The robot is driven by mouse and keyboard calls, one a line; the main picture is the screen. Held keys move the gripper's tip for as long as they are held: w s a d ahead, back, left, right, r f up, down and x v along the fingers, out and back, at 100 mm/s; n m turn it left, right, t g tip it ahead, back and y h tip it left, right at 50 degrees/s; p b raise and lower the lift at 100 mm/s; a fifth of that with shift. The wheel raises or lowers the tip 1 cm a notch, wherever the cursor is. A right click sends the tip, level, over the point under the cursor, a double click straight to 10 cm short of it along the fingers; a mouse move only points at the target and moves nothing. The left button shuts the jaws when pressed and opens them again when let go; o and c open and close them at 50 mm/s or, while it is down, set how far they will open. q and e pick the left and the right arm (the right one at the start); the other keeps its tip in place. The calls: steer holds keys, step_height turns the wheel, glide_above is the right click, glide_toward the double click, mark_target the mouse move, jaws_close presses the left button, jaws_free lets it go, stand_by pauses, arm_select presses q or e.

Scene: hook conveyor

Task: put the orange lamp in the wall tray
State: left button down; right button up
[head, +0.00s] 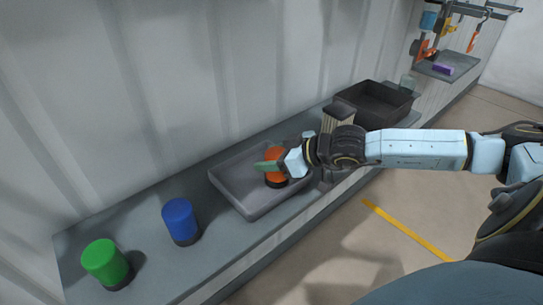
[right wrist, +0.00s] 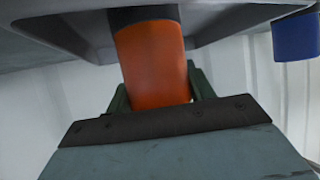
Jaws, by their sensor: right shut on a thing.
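The orange lamp (head: 275,158) is a short orange cylinder with a dark base. It is at the grey wall tray (head: 243,207), over the tray's floor, and looks upright. My right gripper (head: 270,166) reaches in from the right and is shut on the lamp. In the right wrist view the lamp (right wrist: 152,62) stands between the green fingers, with its dark base toward the grey tray (right wrist: 225,18). I cannot tell whether the base touches the tray floor. The left gripper is not in view.
A blue lamp (head: 180,220) and a green lamp (head: 105,262) stand on the shelf (head: 150,275) left of the tray. A black bin (head: 375,100) is to the right. Tools hang from a rack (head: 480,8) at the far right, above a small shelf with a purple block (head: 443,69).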

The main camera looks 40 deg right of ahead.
steer(key=o, duration=1)
